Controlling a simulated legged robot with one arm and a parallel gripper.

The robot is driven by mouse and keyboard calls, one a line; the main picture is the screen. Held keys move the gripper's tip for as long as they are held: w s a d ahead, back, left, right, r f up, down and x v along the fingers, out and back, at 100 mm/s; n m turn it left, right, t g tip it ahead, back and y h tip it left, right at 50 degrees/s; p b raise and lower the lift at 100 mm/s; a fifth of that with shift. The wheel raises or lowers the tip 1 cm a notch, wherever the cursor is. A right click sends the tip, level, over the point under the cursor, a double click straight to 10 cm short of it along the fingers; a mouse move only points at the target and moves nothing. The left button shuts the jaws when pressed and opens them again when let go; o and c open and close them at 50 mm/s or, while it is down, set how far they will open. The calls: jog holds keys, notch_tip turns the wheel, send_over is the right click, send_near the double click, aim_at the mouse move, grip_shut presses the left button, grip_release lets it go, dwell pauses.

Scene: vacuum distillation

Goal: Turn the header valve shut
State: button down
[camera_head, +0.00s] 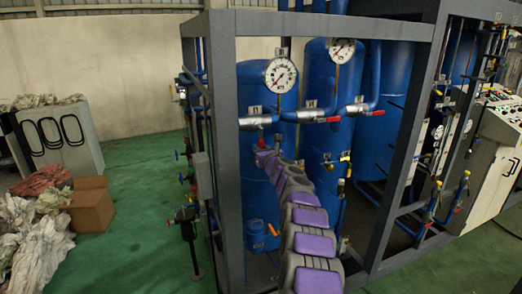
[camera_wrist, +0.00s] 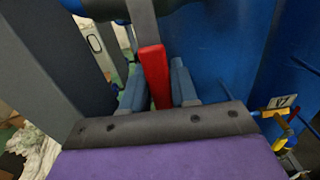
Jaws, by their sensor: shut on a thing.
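The blue header pipe (camera_head: 296,116) runs across the front of the tanks under two round gauges. A valve with a red lever handle (camera_wrist: 153,75) sits at its left end. In the wrist view the handle stands between the two blue-grey fingers of my gripper (camera_wrist: 158,86), which is shut on it. In the head view my gripper (camera_head: 262,146) is at the far end of my purple and grey arm, just below the left end of the header. The arm and gripper hide most of the handle there. Another red lever (camera_head: 328,119) lies along the pipe to the right.
Grey frame posts (camera_head: 222,150) stand close left of my arm, with tall blue tanks (camera_head: 325,90) behind. A tagged small valve (camera_wrist: 280,103) is at right in the wrist view. A cardboard box (camera_head: 90,207) and sheeting lie left on the green floor.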

jog(key=shift+f, duration=0.3)
jog(key=c, duration=1)
grip_release()
jog(key=shift+s+r, duration=0.1)
jog(key=shift+r, duration=0.1)
jog(key=shift+o, duration=0.2)
jog(key=shift+s+r, duration=0.1)
